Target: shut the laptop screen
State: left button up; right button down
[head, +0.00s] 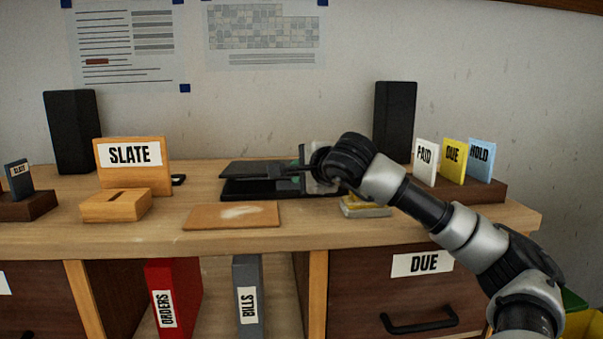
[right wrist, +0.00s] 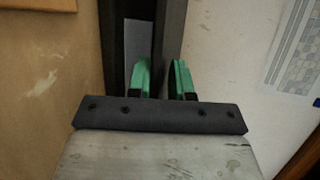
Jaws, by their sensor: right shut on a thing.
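The dark laptop stands on the desk in the middle of the head view. Its screen (head: 252,170) is folded low over its base (head: 258,190), with a narrow gap between them. My right gripper (head: 295,173) reaches in from the right and is shut on the screen at its right side. In the right wrist view, the green fingertips (right wrist: 160,77) sit on both sides of the dark screen edge (right wrist: 171,32), and the base (right wrist: 114,45) lies to the left of it. My left gripper is not in view.
A brown mat (head: 232,216) lies in front of the laptop. A wooden SLATE stand (head: 131,179) is to the left. Black speakers stand behind on the left (head: 72,130) and right (head: 395,115). A card rack (head: 490,189) and a small yellow-and-grey block (head: 365,209) are on the right.

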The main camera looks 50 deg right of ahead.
jog(key=shift+a+f, duration=0.1)
jog(key=shift+f, duration=0.25)
jog(key=c, duration=1.2)
grip_release()
jog(key=shift+c, duration=0.2)
jog(key=shift+r, duration=0.1)
